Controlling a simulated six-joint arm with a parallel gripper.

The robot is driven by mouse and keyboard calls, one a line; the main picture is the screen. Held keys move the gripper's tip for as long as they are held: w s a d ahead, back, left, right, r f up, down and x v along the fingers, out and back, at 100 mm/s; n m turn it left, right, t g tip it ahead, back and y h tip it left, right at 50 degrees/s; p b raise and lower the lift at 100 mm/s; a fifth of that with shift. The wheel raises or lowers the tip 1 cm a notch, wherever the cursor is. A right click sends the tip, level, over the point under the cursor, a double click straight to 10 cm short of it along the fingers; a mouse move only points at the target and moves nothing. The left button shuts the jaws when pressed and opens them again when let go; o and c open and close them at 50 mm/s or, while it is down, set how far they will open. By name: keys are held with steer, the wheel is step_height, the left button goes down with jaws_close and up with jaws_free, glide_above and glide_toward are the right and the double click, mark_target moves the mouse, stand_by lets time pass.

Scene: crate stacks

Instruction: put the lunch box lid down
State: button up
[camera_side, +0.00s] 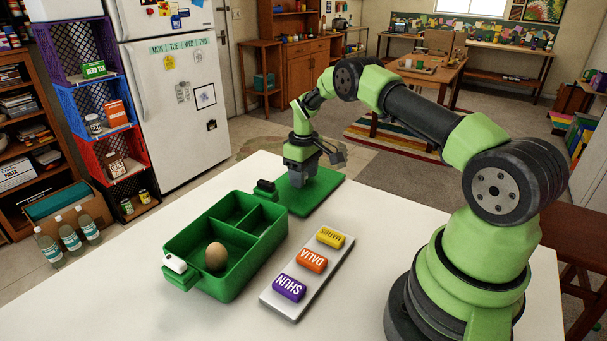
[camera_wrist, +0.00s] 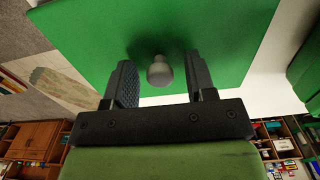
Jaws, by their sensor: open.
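The green lunch box lid (camera_side: 322,194) lies flat on the white table, behind and to the right of the lunch box. It fills much of the wrist view (camera_wrist: 210,30), where a small grey knob (camera_wrist: 159,72) stands up from it. My gripper (camera_side: 300,178) is low over the lid. In the wrist view, its open fingers (camera_wrist: 160,85) stand on either side of the knob, with gaps between. The green lunch box (camera_side: 190,238) stands open, with an egg (camera_side: 215,256) in its large front compartment. The two smaller compartments look empty.
A pale tray (camera_side: 272,297) with purple (camera_side: 289,288), orange (camera_side: 312,261) and yellow (camera_side: 331,237) name tags lies right of the box. The table's front left is clear.

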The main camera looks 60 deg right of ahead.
step_height(320, 180, up, 12)
steer(key=s+a+r+m+t, duration=0.1)
steer(key=s+a+r+t, duration=0.25)
steer(key=a+r, duration=0.85)
steer(key=s+a+r+m+t, duration=0.1)
steer(key=s+a+r, duration=0.4)
steer(key=s+r, duration=0.3)
steer(key=s+a+f+m+t+y, duration=0.2)
steer(key=s+a, duration=0.3)
steer(key=s, duration=0.7)
steer(key=shift+s+a+f+t, duration=0.15)
steer(key=shift+s+f+t, duration=0.2)
steer(key=shift+f, duration=0.1)
